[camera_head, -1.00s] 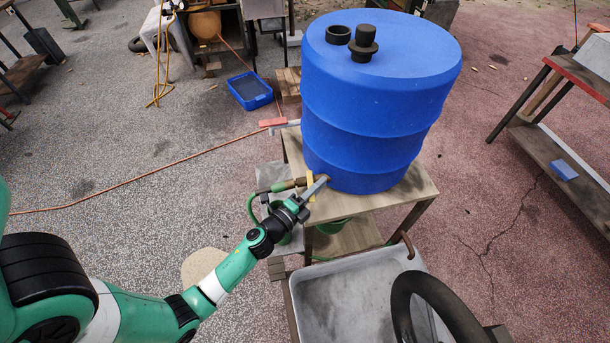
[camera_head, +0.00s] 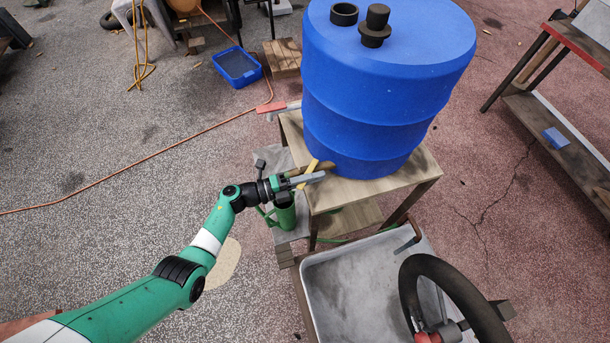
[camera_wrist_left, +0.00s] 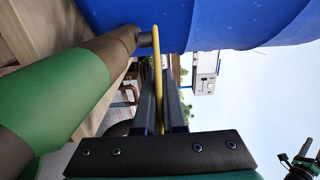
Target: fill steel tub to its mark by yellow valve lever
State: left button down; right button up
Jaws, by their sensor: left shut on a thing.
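The blue barrel (camera_head: 385,105) stands on a wooden stand (camera_head: 400,183). The yellow valve lever (camera_head: 310,168) is low at its left side, beside a brown pipe. My left gripper (camera_head: 315,177) is at the lever. In the left wrist view the yellow lever (camera_wrist_left: 157,75) runs between the two dark fingers (camera_wrist_left: 162,105), which are shut on it. The grey steel tub (camera_head: 345,285) is in the front, below the stand. I see no clear mark or water level in it.
A black ring (camera_head: 450,283) covers the tub's right part. A green hose part (camera_head: 285,213) hangs below my left gripper. A blue tray (camera_head: 238,67) and a red bench (camera_head: 580,50) stand farther off.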

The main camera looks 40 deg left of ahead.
dwell(0.3)
pick_arm(q)
jog(key=c, duration=1)
grip_release()
jog(key=p+v, duration=0.2)
jog(key=v, duration=0.9)
jog(key=shift+s+a, duration=0.25)
